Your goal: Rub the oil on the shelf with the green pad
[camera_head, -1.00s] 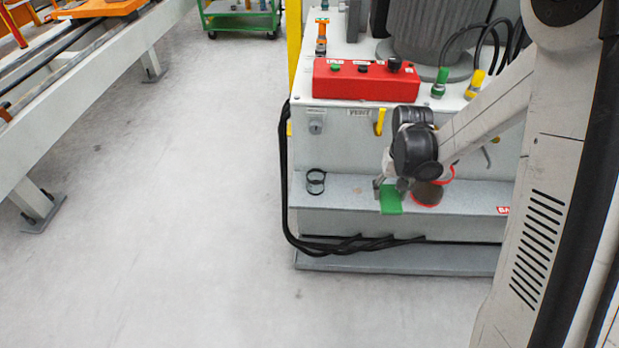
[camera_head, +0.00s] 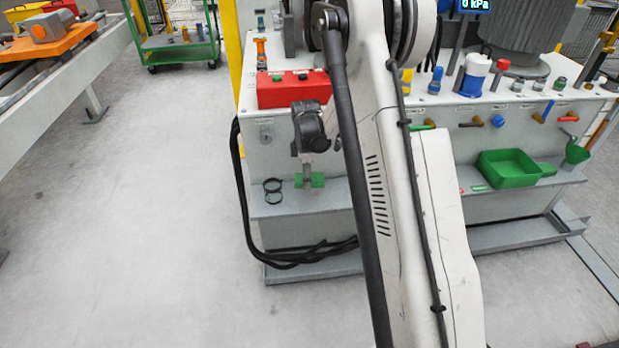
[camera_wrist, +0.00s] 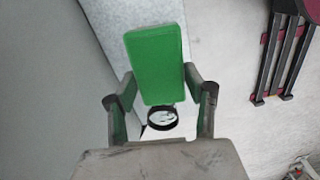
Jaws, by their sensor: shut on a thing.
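My gripper (camera_head: 309,168) is shut on the green pad (camera_head: 317,180), just above or at the grey shelf (camera_head: 320,201) of the cabinet; I cannot tell if the pad touches it. In the wrist view the pad (camera_wrist: 155,65) sits between the two fingers of my gripper (camera_wrist: 160,95). No oil shows clearly now; my arm covers the middle of the shelf, where a dark, red-rimmed patch showed earlier.
Two black rings (camera_head: 272,190) are on the shelf left of the pad; a dark ring (camera_wrist: 162,118) also shows in the wrist view. A red control box (camera_head: 290,89) is above. A green tray (camera_head: 510,167) is at right. Black hoses (camera_head: 240,190) hang at the left edge.

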